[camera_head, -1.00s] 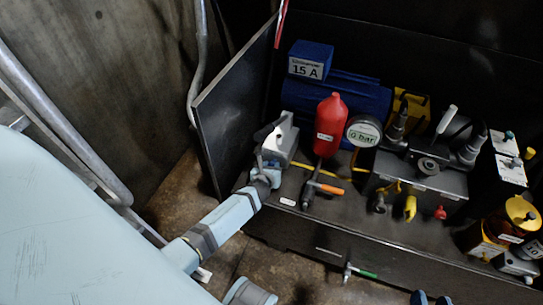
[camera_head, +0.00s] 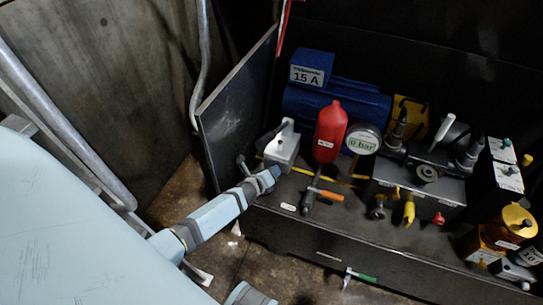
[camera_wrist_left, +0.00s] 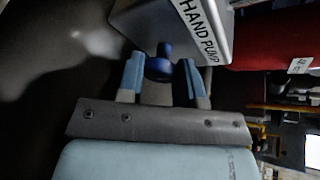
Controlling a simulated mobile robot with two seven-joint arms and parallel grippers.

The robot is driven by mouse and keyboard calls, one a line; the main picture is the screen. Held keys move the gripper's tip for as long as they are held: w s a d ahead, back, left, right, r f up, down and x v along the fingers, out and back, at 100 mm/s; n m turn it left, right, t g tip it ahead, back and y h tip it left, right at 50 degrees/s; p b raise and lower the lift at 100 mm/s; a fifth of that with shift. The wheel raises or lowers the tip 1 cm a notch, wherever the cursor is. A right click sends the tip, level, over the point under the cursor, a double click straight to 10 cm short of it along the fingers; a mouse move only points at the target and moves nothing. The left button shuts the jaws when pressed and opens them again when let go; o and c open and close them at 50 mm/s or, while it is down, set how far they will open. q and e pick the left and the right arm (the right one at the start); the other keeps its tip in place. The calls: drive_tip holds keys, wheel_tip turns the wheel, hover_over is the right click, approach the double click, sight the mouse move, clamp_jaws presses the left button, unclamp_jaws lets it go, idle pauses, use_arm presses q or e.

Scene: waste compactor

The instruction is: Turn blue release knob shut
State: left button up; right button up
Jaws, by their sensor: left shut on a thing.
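The blue release knob (camera_wrist_left: 158,67) sticks out from the grey hand pump box, marked HAND PUMP (camera_wrist_left: 190,35), in the left wrist view. My left gripper (camera_wrist_left: 160,76) has its two blue fingers on either side of the knob and is shut on it. In the head view the grey hand pump (camera_head: 283,148) stands at the left end of the black bench. My left gripper (camera_head: 268,178) is at its lower front side, and the knob is not clearly seen there. My right gripper is not in view.
A red cylinder (camera_head: 330,132) and a pressure gauge reading 0 bar (camera_head: 363,139) stand right of the pump. An orange-handled valve (camera_head: 325,194) is in front. A dark side panel (camera_head: 238,110) rises close on the left. The blue motor (camera_head: 345,100) is behind.

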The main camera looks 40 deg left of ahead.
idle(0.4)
use_arm(q)
drive_tip(key=o, duration=0.9)
drive_tip(key=shift+o, duration=0.2)
drive_tip(key=shift+s+a, duration=0.1)
drive_tip(key=shift+s, duration=0.1)
